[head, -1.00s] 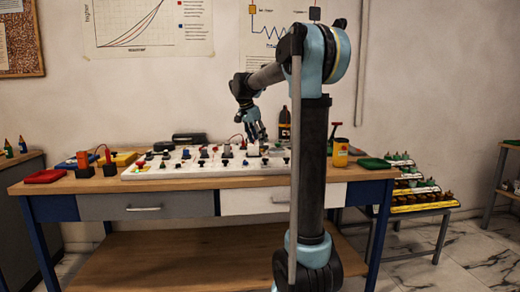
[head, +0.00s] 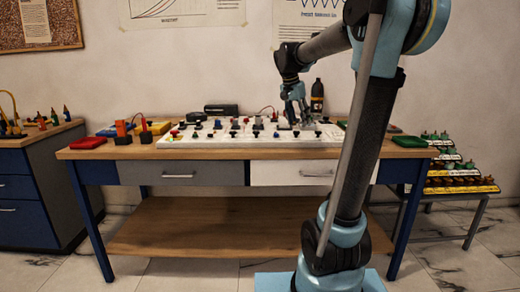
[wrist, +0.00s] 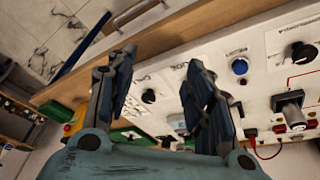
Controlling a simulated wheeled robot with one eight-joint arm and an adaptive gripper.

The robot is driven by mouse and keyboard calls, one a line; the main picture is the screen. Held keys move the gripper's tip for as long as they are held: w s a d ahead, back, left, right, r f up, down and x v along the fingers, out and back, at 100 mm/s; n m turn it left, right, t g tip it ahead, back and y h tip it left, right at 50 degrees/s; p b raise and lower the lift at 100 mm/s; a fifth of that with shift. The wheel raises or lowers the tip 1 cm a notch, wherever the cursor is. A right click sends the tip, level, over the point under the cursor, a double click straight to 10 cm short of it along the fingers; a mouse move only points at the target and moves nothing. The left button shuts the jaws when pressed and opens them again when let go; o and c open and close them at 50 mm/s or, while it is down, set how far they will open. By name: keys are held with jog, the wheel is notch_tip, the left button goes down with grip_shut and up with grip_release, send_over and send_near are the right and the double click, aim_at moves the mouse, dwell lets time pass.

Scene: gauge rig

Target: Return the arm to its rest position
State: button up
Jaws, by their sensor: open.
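My gripper (head: 295,118) hangs over the right part of the white panel board (head: 185,143) on the workbench in the head view. My arm is bent over the bench from the right, with its forearm reaching left and down. In the wrist view my gripper (wrist: 162,62) has its two dark fingers spread wide with nothing between them. Below and beyond the fingers the board (wrist: 262,95) shows a blue knob (wrist: 239,66) and black knobs. I cannot tell the exact height of the fingertips above it.
A stepped rack (head: 455,175) stands at the right, a blue cabinet (head: 40,190) at the left. The floor in front is clear.

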jog(key=s+d+f+n+y, duration=0.1)
jog(key=s+f+n, duration=0.3)
jog(key=s+f, duration=0.8)
jog(key=s+d+f+n+y, duration=0.1)
jog(key=s+f+n, duration=0.4)
jog(key=s+f, duration=0.8)
jog(key=s+y, duration=0.1)
jog(key=s, duration=0.6)
jog(key=shift+f, duration=0.2)
jog(key=shift+w+f, duration=0.2)
jog(key=shift+w, duration=0.15)
